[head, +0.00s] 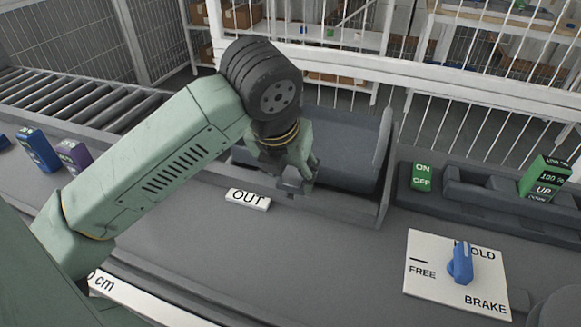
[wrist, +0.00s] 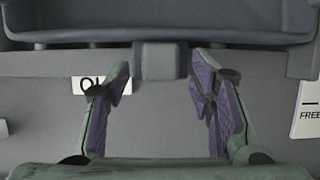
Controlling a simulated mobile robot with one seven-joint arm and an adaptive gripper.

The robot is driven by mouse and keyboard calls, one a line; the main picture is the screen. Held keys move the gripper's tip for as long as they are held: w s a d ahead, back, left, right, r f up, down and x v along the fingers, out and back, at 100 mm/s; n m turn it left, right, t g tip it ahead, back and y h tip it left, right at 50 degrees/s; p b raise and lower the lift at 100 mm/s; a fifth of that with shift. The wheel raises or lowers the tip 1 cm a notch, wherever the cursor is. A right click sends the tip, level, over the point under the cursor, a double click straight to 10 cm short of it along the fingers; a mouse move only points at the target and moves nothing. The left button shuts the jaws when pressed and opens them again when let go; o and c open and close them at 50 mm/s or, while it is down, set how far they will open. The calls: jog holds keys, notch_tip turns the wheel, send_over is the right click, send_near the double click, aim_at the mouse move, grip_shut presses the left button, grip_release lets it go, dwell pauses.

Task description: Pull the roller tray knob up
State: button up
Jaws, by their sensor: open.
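The roller tray (head: 350,150) is a dark grey bin with raised sides beyond my arm in the head view. Its front edge (wrist: 95,35) crosses the top of the wrist view. A grey square block, seemingly the tray knob (wrist: 160,61), sticks out from the middle of that edge. My gripper (head: 293,186) points down at the tray's front in the head view and hides the knob area there. In the wrist view my gripper (wrist: 162,72) is open and empty, its purple-padded fingers left and right of the knob with gaps on both sides.
An OUT label (head: 248,199) lies left of my gripper. To the right are a green ON/OFF switch (head: 423,177), a blue lever (head: 461,263) on a HOLD/FREE/BRAKE plate (head: 425,285), and a green UP/DOWN block (head: 545,178). Rollers (head: 80,105) and white railings stand behind.

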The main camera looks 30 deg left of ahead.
jog(key=shift+f, duration=0.15)
jog(key=shift+c, duration=0.4)
grip_shut()
dwell(0.5)
